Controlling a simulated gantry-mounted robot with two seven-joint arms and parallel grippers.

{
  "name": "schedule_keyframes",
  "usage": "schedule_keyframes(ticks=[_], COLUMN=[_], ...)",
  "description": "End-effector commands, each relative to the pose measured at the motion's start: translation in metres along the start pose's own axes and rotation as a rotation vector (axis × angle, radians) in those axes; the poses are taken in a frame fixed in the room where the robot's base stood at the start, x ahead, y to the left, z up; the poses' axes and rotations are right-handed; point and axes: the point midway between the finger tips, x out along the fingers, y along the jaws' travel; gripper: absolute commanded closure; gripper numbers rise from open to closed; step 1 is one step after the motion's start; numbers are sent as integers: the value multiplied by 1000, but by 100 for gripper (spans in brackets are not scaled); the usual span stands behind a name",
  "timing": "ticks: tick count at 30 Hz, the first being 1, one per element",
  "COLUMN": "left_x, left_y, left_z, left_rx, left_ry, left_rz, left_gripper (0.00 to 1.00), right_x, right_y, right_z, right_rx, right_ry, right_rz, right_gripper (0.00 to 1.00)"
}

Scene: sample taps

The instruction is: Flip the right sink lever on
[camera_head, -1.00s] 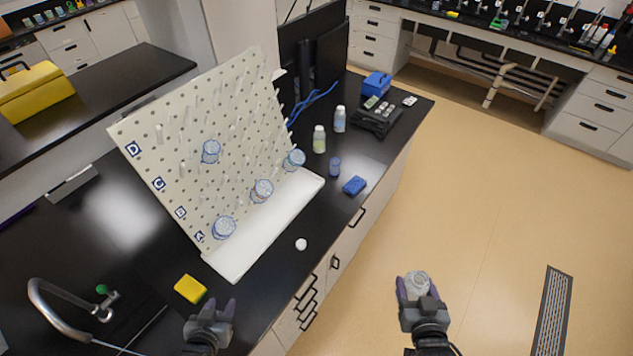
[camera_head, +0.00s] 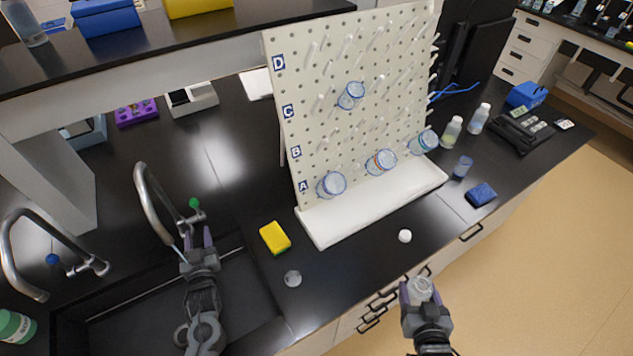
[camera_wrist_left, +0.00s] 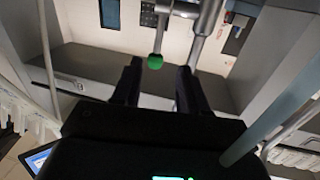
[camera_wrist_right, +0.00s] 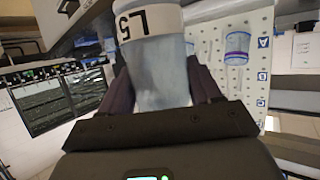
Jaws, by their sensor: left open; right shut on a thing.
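The right sink tap (camera_head: 150,205) is a curved metal spout with a green-tipped lever (camera_head: 195,204) at its base. My left gripper (camera_head: 196,242) is open just in front of this lever, over the back edge of the sink. In the left wrist view the green tip (camera_wrist_left: 155,61) shows just beyond the open fingers (camera_wrist_left: 160,80), between them and nearer the left one; contact cannot be told. My right gripper (camera_head: 420,290) is shut on a clear labelled container (camera_wrist_right: 155,65), held beyond the counter's front edge.
A second tap (camera_head: 40,250) with a blue-tipped lever (camera_head: 52,259) stands to the left. The dark sink (camera_head: 250,290) lies below. A yellow sponge (camera_head: 275,238) and a clear round item (camera_head: 292,278) lie right of it. A pegboard rack (camera_head: 350,130) holding several beakers stands farther right.

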Motion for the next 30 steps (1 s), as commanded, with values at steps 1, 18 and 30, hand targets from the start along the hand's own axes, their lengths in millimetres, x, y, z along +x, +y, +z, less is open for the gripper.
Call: schedule_keyframes(ticks=[1,18,30], left_x=[4,84,124], left_y=[1,3,3], left_z=[0,-7,-6], left_rx=[-4,-7,-8], left_ry=[8,20,17], left_rz=[-1,-1,0], left_gripper=[57,57,57], right_x=[2,4,5], right_y=[0,0,0], right_z=[5,9,12], right_rx=[0,0,0], right_ry=[1,1,1], right_rz=[0,0,0], right_gripper=[66,66,66])
